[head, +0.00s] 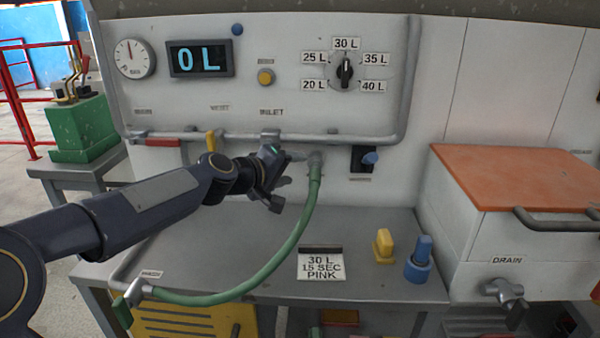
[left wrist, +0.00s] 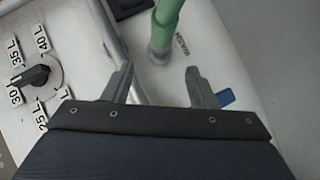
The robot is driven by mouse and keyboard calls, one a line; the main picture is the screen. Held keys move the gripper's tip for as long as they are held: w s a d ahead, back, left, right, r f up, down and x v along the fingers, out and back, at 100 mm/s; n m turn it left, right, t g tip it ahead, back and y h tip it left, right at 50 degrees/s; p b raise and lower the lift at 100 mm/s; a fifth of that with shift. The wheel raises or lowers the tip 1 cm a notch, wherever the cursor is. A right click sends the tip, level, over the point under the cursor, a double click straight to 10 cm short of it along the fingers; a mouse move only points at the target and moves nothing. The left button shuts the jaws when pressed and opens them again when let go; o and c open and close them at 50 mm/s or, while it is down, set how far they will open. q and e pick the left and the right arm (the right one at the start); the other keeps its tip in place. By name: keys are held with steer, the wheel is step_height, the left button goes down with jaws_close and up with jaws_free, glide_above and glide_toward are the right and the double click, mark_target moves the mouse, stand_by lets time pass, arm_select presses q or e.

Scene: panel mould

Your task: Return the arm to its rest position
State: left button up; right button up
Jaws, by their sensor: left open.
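My left arm comes in from the left in the head view. Its gripper (head: 278,178) is in front of the panel, just left of the hose's upper end. In the left wrist view the gripper (left wrist: 160,73) has its two fingers spread, with nothing between them. The green hose (head: 286,250) runs from a grey coupling (head: 315,158) on the panel down to a fitting at the bench's left front. In the left wrist view the hose (left wrist: 167,17) and coupling (left wrist: 158,52) appear beyond the fingertips. My right gripper is not in view.
The panel carries a gauge (head: 134,58), a display (head: 200,58) reading 0 L and a dial (head: 344,72) pointing near 30 L. A sign (head: 321,266), a yellow piece (head: 384,245) and a blue piece (head: 419,262) are on the bench. An orange-topped box (head: 520,180) stands right.

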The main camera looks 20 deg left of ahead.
arm_select(q)
steer(key=shift+s+a+r, duration=0.1)
steer(key=shift+s, duration=0.2)
steer(key=s+d+f+m+g, duration=0.1)
steer(key=s+f+m+g, duration=0.15)
steer(key=s+f, duration=0.65)
steer(key=s+f+m+g+y, duration=0.1)
steer(key=s+f+m+g, duration=0.15)
steer(key=s, duration=1.15)
steer(key=s+d+f+m+g, duration=0.1)
steer(key=s+f+m+g, duration=0.15)
steer(key=s+f, duration=0.65)
steer(key=s+r+p, duration=0.3)
steer(key=r+p, duration=1.1)
steer(key=r, duration=0.2)
steer(key=shift+s+a+r+p, duration=0.2)
steer(key=shift+r+p, duration=0.1)
steer(key=shift+r, duration=0.1)
